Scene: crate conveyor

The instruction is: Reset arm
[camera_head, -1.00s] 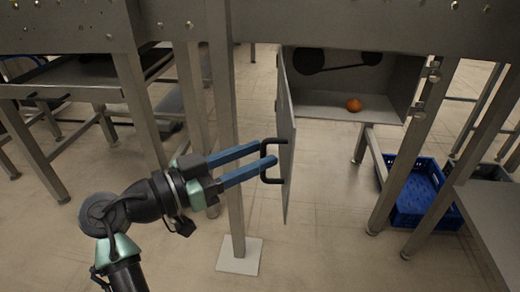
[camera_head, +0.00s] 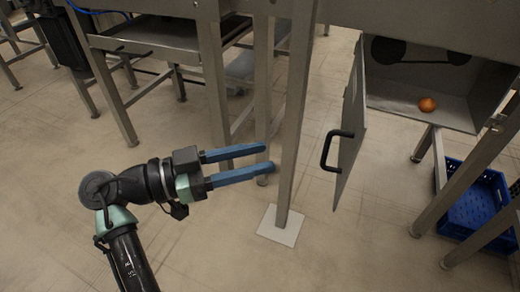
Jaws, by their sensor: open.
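My gripper (camera_head: 268,158) has two long blue fingers, held apart with nothing between them. It points right, in front of a metal post. The open cabinet door (camera_head: 353,125) with its black handle (camera_head: 334,150) is to the right of the fingertips, beyond the post and apart from them. My arm is bent at the lower left of the view.
The metal post (camera_head: 294,120) stands on a white foot plate (camera_head: 281,226). The open cabinet (camera_head: 445,106) holds an orange fruit (camera_head: 427,104). A blue crate (camera_head: 480,205) is on the floor at the right. Metal tables stand at the upper left. Floor around my arm is clear.

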